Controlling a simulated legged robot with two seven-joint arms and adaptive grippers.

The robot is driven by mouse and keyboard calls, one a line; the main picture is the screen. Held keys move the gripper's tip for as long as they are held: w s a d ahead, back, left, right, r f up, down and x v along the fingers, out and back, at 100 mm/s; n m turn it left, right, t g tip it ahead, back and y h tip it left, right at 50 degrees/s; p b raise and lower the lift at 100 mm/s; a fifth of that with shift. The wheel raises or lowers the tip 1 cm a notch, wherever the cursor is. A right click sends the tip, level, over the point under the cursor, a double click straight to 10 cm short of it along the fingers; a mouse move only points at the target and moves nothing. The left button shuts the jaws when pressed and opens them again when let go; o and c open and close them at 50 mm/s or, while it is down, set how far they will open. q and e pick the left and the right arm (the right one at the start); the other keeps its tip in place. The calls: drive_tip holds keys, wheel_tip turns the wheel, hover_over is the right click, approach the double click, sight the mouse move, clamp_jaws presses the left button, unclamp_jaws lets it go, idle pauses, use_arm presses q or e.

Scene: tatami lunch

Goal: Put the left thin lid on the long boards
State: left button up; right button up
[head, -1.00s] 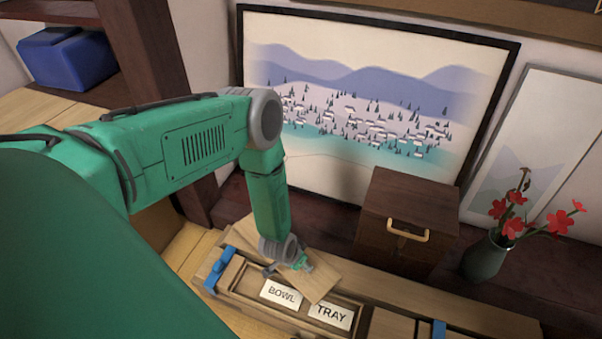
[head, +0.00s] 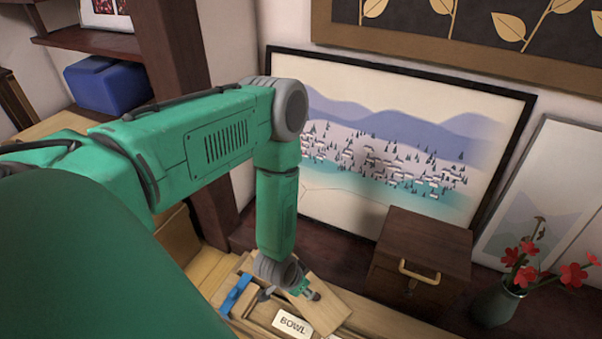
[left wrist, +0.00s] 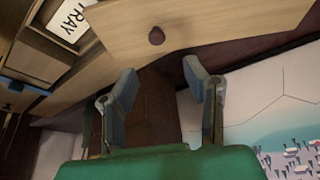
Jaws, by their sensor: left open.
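The thin lid (head: 335,306) is a flat light-wood board with a small dark knob. It lies at an angle over part of the compartment box (head: 262,317) and seems to overlap the long pale boards (head: 395,328) behind. I cannot tell exactly what bears it. My left gripper (head: 303,290) is just beside the knob. In the left wrist view, the left gripper (left wrist: 160,82) has its fingers apart and empty; the lid (left wrist: 225,25) and its knob (left wrist: 156,36) are beyond the fingertips. My right gripper is not in view.
A dark drawer cabinet (head: 420,260) stands close behind. A vase (head: 495,303) with red flowers is at right. A framed picture (head: 400,150) leans against the wall.

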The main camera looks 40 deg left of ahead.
use_arm(q)
drive_tip(key=s+d+r+g, duration=0.1)
drive_tip(key=s+r+g, duration=0.1)
drive_tip(key=s+r, duration=0.4)
drive_tip(key=s+d+r+g, duration=0.1)
drive_tip(key=s+d+r, duration=0.1)
drive_tip(key=s+r, duration=0.5)
drive_tip(key=s, duration=0.3)
drive_tip(key=shift+s+d+r+g, duration=0.15)
drive_tip(key=shift+d+r+g, duration=0.15)
drive_tip(key=shift+g, duration=0.1)
drive_tip(key=shift+a, duration=0.1)
